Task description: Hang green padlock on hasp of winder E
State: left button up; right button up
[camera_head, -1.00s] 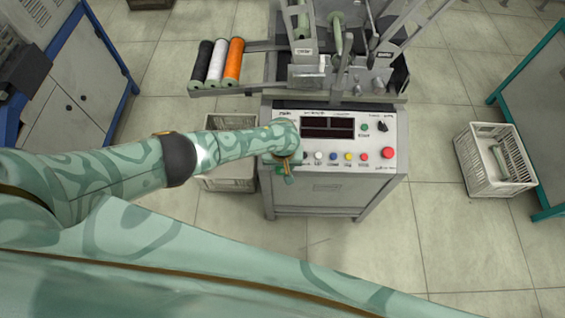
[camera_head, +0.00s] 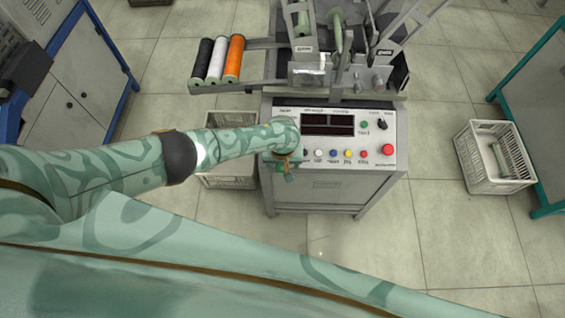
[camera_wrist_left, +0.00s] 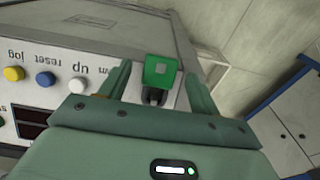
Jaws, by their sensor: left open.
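The winder's front panel (camera_head: 375,148) has a dark display, coloured buttons and a red knob. My left gripper (camera_head: 286,170) is at the panel's left corner, its hand mostly hidden by my wrist. In the left wrist view, the green padlock (camera_wrist_left: 160,72) sits between the two spread fingers of the gripper (camera_wrist_left: 158,82), with a visible gap on its left. A dark fitting (camera_wrist_left: 155,96), perhaps the shackle or hasp, shows below its body. I cannot tell whether the shackle is around the hasp. My right gripper is not in view.
Black, white and orange thread spools (camera_head: 218,60) lie on a rack at the winder's left. A pale crate (camera_head: 230,178) stands on the floor below my arm. A white basket (camera_head: 470,160) stands to the right beside a teal-framed table (camera_head: 545,120). The floor in front is clear.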

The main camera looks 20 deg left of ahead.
pick_arm(q)
notch_tip(320, 180, up, 16)
jog(key=s+p, duration=0.1)
jog(key=p, duration=0.9)
jog(key=shift+s+d+f, duration=0.15)
jog(key=shift+d+f, duration=0.05)
